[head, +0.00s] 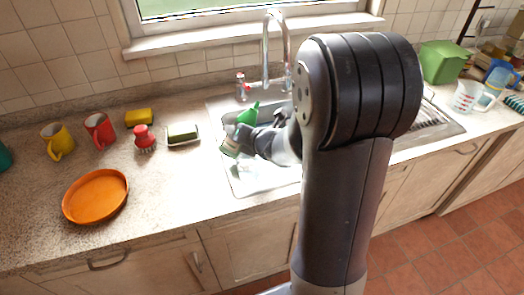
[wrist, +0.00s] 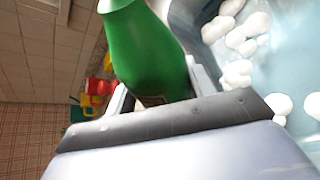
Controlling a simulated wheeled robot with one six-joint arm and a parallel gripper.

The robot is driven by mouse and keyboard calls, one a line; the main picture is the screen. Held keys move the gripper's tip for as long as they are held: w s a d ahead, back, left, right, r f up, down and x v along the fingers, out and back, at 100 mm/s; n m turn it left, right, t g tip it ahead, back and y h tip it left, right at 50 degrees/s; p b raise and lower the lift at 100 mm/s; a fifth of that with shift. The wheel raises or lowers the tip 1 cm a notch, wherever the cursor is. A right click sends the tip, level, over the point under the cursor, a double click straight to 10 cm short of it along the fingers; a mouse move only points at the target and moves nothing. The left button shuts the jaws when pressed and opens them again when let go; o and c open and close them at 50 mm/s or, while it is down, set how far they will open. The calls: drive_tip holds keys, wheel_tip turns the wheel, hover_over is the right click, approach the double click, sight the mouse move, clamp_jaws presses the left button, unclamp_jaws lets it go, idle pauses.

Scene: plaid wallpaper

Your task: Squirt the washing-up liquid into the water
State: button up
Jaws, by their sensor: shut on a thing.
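A green bottle of washing-up liquid (head: 247,115) is held over the sink basin in the head view. It fills the upper middle of the wrist view (wrist: 147,50). My gripper (head: 246,138) is shut on the bottle, with one finger on each side of it in the wrist view (wrist: 155,88). The bottle looks tilted. The water (wrist: 290,70) in the sink (head: 250,185) is pale blue, with white foam clumps (wrist: 238,73) on it. My arm hides the right part of the basin in the head view.
The tap (head: 267,50) rises behind the basin, with a small red-topped bottle (head: 241,88) beside it. A sponge in a dish (head: 183,134), a red brush (head: 143,138), mugs (head: 100,131) and an orange plate (head: 96,196) stand on the left counter. A measuring jug (head: 466,97) stands right.

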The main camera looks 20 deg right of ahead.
drive_tip(key=shift+r+n+h+b, duration=0.15)
drive_tip(key=shift+n+h+b, duration=0.55)
drive_tip(key=shift+b, duration=1.35)
drive_tip(key=shift+f+n+b, duration=0.2)
drive_tip(key=shift+n+b, duration=0.1)
drive_tip(key=shift+b, duration=0.95)
drive_tip(key=n+t+h+b, duration=0.1)
drive_tip(key=b, duration=0.4)
drive_tip(key=shift+a+f, duration=0.1)
drive_tip(key=shift+f, duration=0.25)
drive_tip(key=shift+f+n+h+b, duration=0.1)
drive_tip(key=shift+n+h+b, duration=0.25)
drive_tip(key=shift+b, duration=0.55)
drive_tip(key=shift+r+n+t+h+b, duration=0.4)
drive_tip(key=shift+r+n+b, duration=0.35)
drive_tip(key=shift+b, duration=0.6)
